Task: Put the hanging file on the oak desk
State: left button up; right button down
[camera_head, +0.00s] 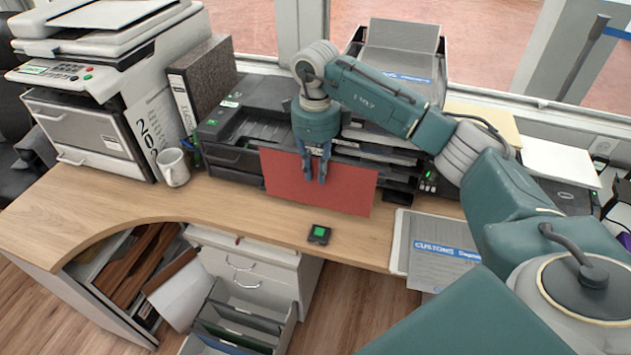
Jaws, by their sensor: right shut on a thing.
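A flat red hanging file (290,178) stands upright over the back part of the oak desk (215,212), in front of the black trays. My right gripper (317,172) is shut on the red file near the middle of its upper part, with the fingers pointing down. The file's lower edge is close to the desk top; I cannot tell whether it touches. My left gripper is not in view.
A printer (100,85), a white mug (173,167) and a grey binder (203,82) stand at the left. A small black device (319,235) lies near the front edge. An open drawer (243,318) with files is below. Customs papers (437,250) lie right.

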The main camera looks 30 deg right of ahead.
aim_at(316, 156)
notch_tip(316, 156, down, 5)
jog(key=shift+r+p, duration=0.2)
jog(key=shift+p, duration=0.2)
jog(key=shift+w+f, duration=0.1)
jog(key=shift+f, duration=0.05)
jog(key=shift+f, duration=0.1)
jog(key=c, duration=1.6)
grip_release()
jog(key=shift+c, duration=0.2)
jog(key=shift+r, duration=0.5)
notch_tip(316, 156, up, 11)
jog(key=b, duration=0.2)
jog(key=shift+r+b, duration=0.15)
jog(key=shift+b, duration=0.15)
